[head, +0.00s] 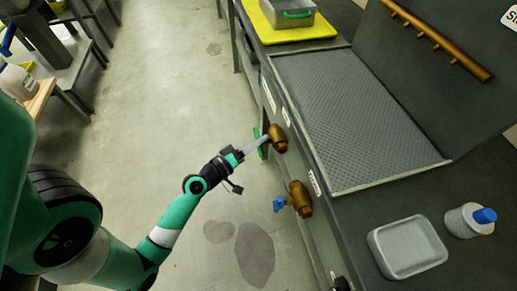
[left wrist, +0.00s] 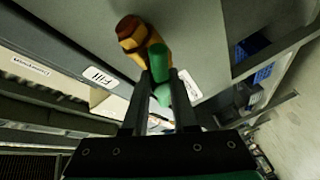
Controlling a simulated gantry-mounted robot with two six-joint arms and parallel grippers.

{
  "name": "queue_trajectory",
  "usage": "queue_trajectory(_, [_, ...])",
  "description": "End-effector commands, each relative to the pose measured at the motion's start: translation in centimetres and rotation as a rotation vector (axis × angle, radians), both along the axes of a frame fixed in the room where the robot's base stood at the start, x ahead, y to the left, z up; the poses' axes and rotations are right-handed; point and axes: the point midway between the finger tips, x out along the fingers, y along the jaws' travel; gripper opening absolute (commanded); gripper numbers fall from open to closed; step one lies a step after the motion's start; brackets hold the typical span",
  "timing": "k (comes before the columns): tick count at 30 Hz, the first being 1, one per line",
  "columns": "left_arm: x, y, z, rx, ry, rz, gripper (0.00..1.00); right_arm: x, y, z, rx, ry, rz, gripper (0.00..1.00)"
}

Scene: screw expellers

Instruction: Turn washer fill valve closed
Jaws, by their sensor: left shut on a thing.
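The fill valve is a brass body (head: 279,138) with a green handle (head: 262,150) on the front of the dark washer (head: 345,110). In the left wrist view the brass body (left wrist: 132,35) sits above a label reading "Fill". My left gripper (head: 263,141) reaches the valve from the left. In the left wrist view its two fingers (left wrist: 162,80) are shut on the green handle (left wrist: 160,62), one on each side. The fingers hide part of the handle. My right gripper is not in view.
A second brass valve (head: 300,198) with a blue handle (head: 279,203) sits nearer on the same front. A grey tray (head: 407,247) and a white bottle with a blue cap (head: 468,220) stand on the counter. The floor left of the washer is clear.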

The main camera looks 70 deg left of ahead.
Motion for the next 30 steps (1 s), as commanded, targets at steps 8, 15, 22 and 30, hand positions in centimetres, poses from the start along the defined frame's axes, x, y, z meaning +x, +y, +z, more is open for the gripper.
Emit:
queue_trajectory(8, [0.0, -0.1, -0.7, 0.254, -0.020, 0.000, 0.00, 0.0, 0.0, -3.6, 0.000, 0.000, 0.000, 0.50])
queue_trajectory(15, [0.0, 0.0, -0.4, 0.474, -0.042, 0.002, 0.00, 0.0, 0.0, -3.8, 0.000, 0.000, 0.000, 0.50])
queue_trajectory(22, [-0.1, 0.0, -0.4, 0.691, -0.061, 0.001, 0.00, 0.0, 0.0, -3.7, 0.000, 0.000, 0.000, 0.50])
queue_trajectory(30, [-0.1, 0.0, -0.4, 0.917, -0.079, 0.002, 0.00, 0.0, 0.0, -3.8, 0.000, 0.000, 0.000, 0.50])
